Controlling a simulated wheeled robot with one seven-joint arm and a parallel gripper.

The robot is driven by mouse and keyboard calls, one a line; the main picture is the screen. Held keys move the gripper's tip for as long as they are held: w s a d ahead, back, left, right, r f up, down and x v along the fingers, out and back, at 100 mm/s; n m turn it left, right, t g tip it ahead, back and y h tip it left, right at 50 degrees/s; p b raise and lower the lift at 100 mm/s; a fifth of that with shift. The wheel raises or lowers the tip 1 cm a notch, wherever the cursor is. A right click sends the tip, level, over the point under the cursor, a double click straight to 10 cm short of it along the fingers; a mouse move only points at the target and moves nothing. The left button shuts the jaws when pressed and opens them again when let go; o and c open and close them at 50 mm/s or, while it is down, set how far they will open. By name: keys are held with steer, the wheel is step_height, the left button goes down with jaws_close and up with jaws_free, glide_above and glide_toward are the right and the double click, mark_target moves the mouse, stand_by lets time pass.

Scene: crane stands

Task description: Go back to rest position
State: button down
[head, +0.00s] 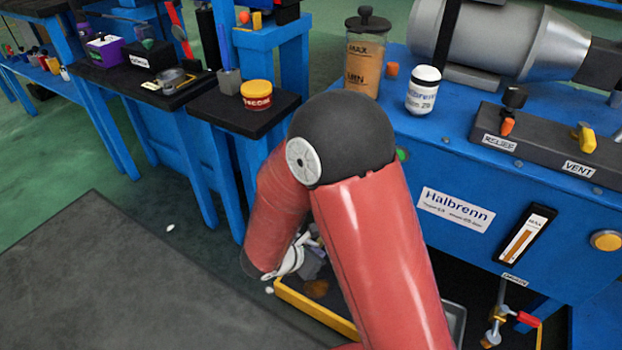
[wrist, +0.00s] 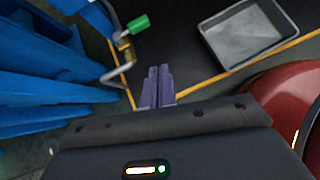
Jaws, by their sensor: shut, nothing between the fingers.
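My gripper (wrist: 158,72) shows in the wrist view, its two purple-grey fingers side by side, shut and empty. It points down over the dark floor area beside the blue stand. In the head view my red arm reaches down in front of the Halbrenn stand (head: 455,210), and its elbow and links hide the fingers. Only a white part of my wrist shows low, left of the forearm, near the yellow-edged floor area (head: 318,308).
A green-handled valve (wrist: 138,24) on a bent pipe is near the fingers in the wrist view. A grey tray (wrist: 245,38) lies on the floor to the right. A red-handled drain valve (head: 528,318) is under the stand. Black-topped side tables (head: 215,108) stand left. Grey floor mat (head: 110,275) is clear.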

steer(key=s+d+r+m+g+p, duration=0.1)
steer(key=s+d+r+m+g, duration=0.15)
steer(key=d+r+m, duration=0.55)
steer(key=s+d+r+m+g+p, duration=0.1)
steer(key=s+d+r+m, duration=0.2)
steer(key=r+m, duration=0.45)
steer(key=s+r+m+t+y+p, duration=0.1)
steer(key=s+r+m+y, duration=0.2)
steer(key=r, duration=0.4)
steer(key=s+r+m+t+y+p, duration=0.1)
steer(key=s+r+m+t+y, duration=0.1)
steer(key=s+r+m, duration=0.4)
steer(key=shift+s+d+r+m+y, duration=0.35)
steer(key=shift+r+m+y, duration=0.2)
steer(key=shift+m+y, duration=0.35)
steer(key=shift+d, duration=0.15)
